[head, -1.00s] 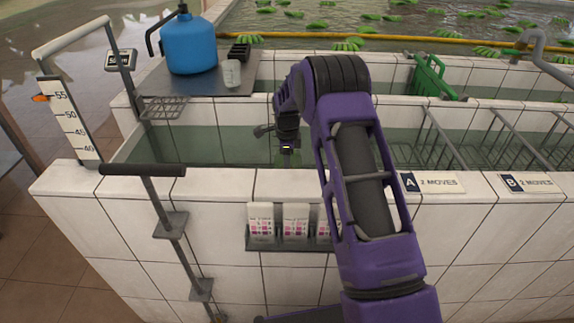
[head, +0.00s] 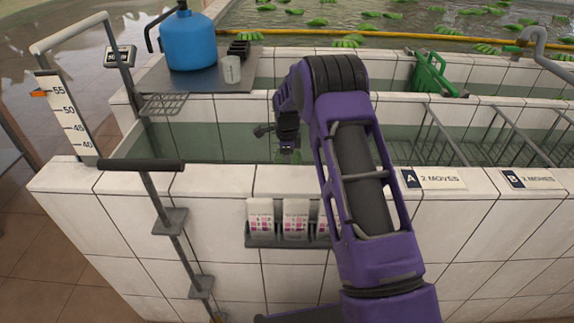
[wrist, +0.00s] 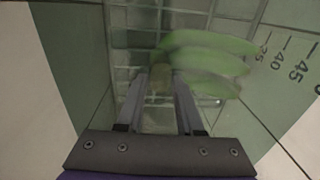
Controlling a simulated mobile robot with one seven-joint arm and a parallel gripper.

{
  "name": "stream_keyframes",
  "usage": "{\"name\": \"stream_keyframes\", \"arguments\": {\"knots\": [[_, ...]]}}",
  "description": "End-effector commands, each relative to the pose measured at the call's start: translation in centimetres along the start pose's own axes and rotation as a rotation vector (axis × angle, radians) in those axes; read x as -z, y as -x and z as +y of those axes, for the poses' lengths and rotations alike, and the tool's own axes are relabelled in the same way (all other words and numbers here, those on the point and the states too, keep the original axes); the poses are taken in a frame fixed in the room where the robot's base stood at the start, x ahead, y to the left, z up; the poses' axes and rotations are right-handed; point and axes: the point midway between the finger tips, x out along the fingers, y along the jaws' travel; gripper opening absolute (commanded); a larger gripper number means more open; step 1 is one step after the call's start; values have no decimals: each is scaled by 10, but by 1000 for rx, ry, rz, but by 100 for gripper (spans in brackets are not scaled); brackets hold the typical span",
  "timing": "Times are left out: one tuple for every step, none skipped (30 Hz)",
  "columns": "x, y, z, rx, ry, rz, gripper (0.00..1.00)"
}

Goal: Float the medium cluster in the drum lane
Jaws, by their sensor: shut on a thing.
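My gripper (wrist: 158,98) is shut on the crown of a green banana cluster (wrist: 212,62), whose several fingers point right in the wrist view. The cluster looks blurred and pale there, low in the tiled trough near the water. In the head view my gripper (head: 288,150) reaches down over the left part of the near water trough (head: 200,143). I cannot tell from the frames which channel is the drum lane.
Wire dividers (head: 440,135) stand in the trough to the right, behind signs A (head: 433,178) and B (head: 530,179). A blue jug (head: 187,42) and a white cup (head: 231,69) stand on the back-left shelf. A T-handled rod (head: 140,165) and height gauge (head: 68,115) stand at left.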

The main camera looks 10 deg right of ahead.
Motion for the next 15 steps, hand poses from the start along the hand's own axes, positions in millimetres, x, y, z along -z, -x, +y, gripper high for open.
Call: {"name": "stream_keyframes", "arguments": {"knots": [[0, 0, 0, 0, 0, 0, 40], [0, 0, 0, 0, 0, 0, 45], [0, 0, 0, 0, 0, 0, 52], [0, 0, 0, 0, 0, 0, 57], [0, 0, 0, 0, 0, 0, 63], [0, 0, 0, 0, 0, 0, 70], [0, 0, 0, 0, 0, 0, 71], [0, 0, 0, 0, 0, 0, 71], [0, 0, 0, 0, 0, 0, 71], [0, 0, 0, 0, 0, 0, 71], [0, 0, 0, 0, 0, 0, 71], [0, 0, 0, 0, 0, 0, 71], [0, -2, 2, -6, 0, 1, 71], [0, -2, 2, -5, 0, 1, 71], [0, -1, 2, -5, 0, 1, 71]]}}
